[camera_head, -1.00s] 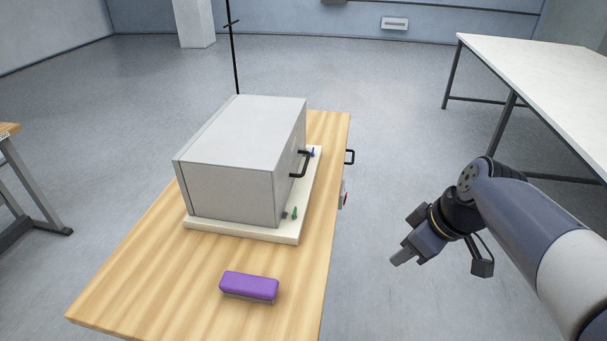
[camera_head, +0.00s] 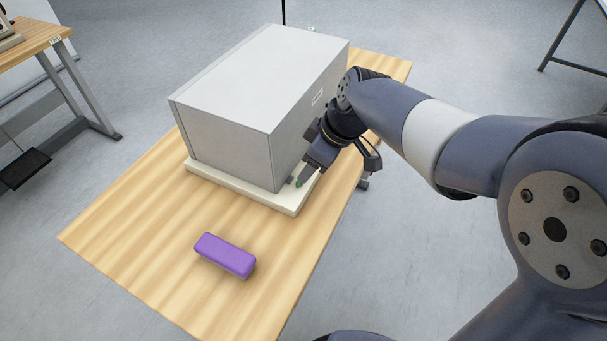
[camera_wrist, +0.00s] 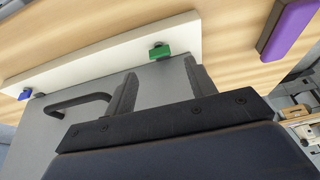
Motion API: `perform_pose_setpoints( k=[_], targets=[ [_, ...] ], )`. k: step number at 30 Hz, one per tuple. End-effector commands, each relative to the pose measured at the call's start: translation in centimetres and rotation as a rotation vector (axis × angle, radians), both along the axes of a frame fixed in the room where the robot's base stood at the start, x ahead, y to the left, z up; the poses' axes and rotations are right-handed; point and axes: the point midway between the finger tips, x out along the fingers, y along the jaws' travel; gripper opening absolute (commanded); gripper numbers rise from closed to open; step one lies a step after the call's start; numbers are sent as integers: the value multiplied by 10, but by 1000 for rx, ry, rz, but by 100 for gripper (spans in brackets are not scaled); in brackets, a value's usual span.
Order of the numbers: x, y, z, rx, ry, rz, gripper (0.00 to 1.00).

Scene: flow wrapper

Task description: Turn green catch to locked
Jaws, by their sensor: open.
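The green catch (camera_wrist: 160,51) is a small green piece at the edge of the grey box's front, by the cream base plate. In the head view the green catch (camera_head: 299,183) shows at the box's near lower corner, just below my gripper (camera_head: 305,179). In the wrist view my gripper (camera_wrist: 160,78) is open, its two fingers apart, with the green catch beyond the gap between them. Nothing is held. A blue catch (camera_wrist: 25,94) is at the far left of the wrist view. Whether the fingers touch the green catch I cannot tell.
The grey box (camera_head: 228,135) stands on a cream base (camera_head: 240,191) on a wooden table (camera_head: 125,225). A black handle (camera_wrist: 80,103) is on the box's front, left of my fingers. A purple block (camera_head: 225,256) lies on the table in front.

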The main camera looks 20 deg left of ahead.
Motion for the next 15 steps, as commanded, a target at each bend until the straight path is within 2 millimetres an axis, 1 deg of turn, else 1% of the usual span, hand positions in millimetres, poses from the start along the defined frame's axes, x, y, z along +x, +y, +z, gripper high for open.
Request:
perform_pose_setpoints(
  k=[1,6,10,15],
  targets=[
    [-1,4,-12,-3,3,1,53],
    [1,15,-38,-3,2,2,53],
    [1,20,-50,-2,1,1,53],
    [2,23,-55,0,-1,1,53]
  ],
)
